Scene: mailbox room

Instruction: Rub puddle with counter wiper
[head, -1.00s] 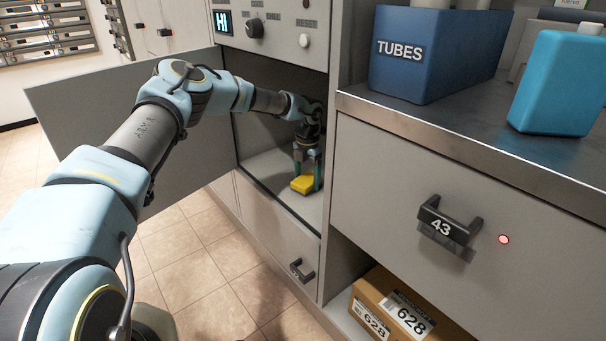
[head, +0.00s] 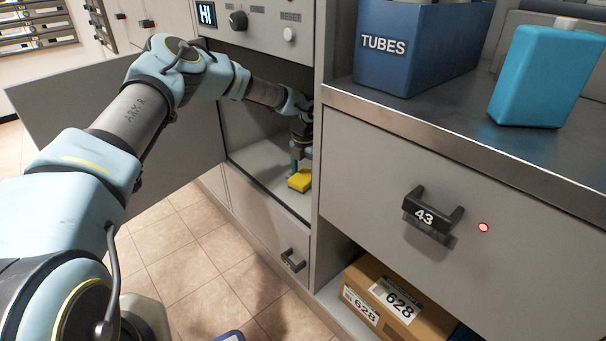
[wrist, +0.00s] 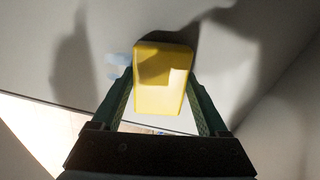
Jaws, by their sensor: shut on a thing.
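The yellow counter wiper (head: 300,180) is low in the open compartment, at or just above its floor; I cannot tell if it touches. My gripper (head: 301,166) is shut on it, pointing down beside the right wall. In the wrist view the wiper (wrist: 160,95) sits between the two green fingers of my gripper (wrist: 160,78). A pale bluish patch, likely the puddle (wrist: 116,66), lies on the floor just left of the wiper. The wiper may hide part of it. I cannot make out the puddle in the head view.
The compartment door (head: 120,130) stands open at the left. The compartment's right side wall is close to my gripper. Drawer 43 (head: 390,190) is shut at right, below a counter with a blue TUBES bin (head: 420,50) and a cyan container (head: 545,75). A cardboard box (head: 385,300) sits below.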

